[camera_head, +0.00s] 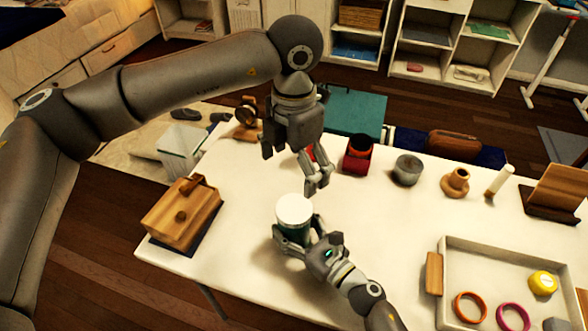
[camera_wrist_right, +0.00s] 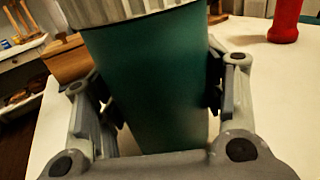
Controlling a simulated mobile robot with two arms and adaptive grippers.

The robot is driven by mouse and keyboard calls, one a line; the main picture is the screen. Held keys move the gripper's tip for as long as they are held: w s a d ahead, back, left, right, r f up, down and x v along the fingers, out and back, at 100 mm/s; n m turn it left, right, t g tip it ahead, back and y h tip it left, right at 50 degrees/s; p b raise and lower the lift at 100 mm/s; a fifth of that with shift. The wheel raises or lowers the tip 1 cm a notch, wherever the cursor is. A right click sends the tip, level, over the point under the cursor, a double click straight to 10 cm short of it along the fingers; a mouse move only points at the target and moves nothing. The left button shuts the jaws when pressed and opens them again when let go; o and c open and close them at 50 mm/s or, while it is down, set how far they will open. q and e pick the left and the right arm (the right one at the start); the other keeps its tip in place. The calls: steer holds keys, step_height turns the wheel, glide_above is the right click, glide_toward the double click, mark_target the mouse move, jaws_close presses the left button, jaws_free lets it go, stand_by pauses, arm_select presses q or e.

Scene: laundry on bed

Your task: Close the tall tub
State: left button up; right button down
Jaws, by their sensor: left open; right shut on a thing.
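The tall tub is dark green with a white lid on top (camera_head: 294,209). It stands upright near the front middle of the white table (camera_head: 225,225). In the right wrist view the green wall of the tub (camera_wrist_right: 150,90) fills the middle, with the pale ribbed rim of the lid (camera_wrist_right: 115,9) above it. I cannot tell whether the lid is fully tight. My right gripper (camera_head: 300,240) is shut around the tub's body, with a finger on each side. My left gripper (camera_head: 314,182) is open and empty, pointing down above and just behind the tub, apart from the lid.
A wooden box (camera_head: 182,215) stands at the table's left. A red container (camera_head: 357,155), a grey jar (camera_head: 407,170) and a wooden vase (camera_head: 455,183) line the back. A tray (camera_head: 480,262) with rings lies at right. A red item (camera_wrist_right: 286,20) stands behind the tub.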

steer(key=shift+c, duration=1.3)
jaws_free()
steer(key=v, duration=1.2)
